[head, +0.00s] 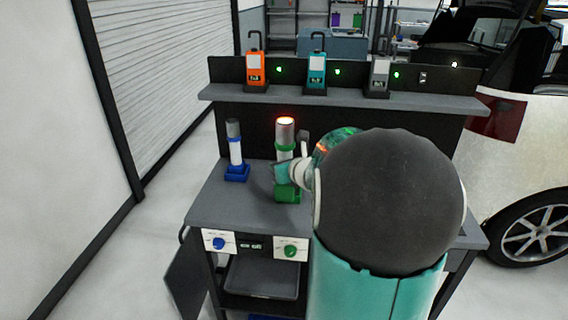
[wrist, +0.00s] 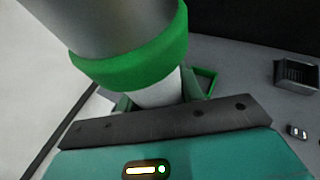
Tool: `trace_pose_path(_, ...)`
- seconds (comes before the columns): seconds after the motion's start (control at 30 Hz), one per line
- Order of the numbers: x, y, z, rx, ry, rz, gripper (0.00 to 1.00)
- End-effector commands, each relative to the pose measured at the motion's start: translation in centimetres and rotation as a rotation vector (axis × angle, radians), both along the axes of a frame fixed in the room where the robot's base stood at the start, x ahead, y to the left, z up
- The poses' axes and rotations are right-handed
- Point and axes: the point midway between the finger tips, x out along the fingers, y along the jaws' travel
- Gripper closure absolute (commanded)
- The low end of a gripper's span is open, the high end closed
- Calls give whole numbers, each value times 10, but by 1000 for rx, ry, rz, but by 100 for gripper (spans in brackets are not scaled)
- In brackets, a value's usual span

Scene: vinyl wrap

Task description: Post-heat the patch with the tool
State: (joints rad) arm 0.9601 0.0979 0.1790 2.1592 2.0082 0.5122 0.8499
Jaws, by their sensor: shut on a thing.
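The green heat tool (head: 285,135) stands upright on the workbench, its top glowing orange-red. It has a grey barrel, a green collar and a white section. My gripper (head: 287,171) is shut on it below the collar. In the wrist view, the tool (wrist: 128,60) rises between the jaws of my gripper (wrist: 155,100). Its green holder (head: 288,195) is below it; I cannot tell whether the tool is seated there or lifted. A rounded green and orange surface (head: 334,139) shows partly behind my arm. I cannot make out whether it is the patch.
A second tool (head: 235,145) stands in a blue holder (head: 236,174) to the left. Orange (head: 255,70), teal (head: 316,71) and grey (head: 379,74) devices stand on the shelf (head: 345,99). Blue and green knobs are on the bench front. A white car (head: 528,150) is at right. My arm hides the bench's right side.

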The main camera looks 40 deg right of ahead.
Motion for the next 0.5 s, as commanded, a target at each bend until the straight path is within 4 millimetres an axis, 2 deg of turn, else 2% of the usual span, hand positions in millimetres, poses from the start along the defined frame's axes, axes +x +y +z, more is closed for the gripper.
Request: trace_pose_path(0.5, -36, 40, 2, -2, -3, -3, 100)
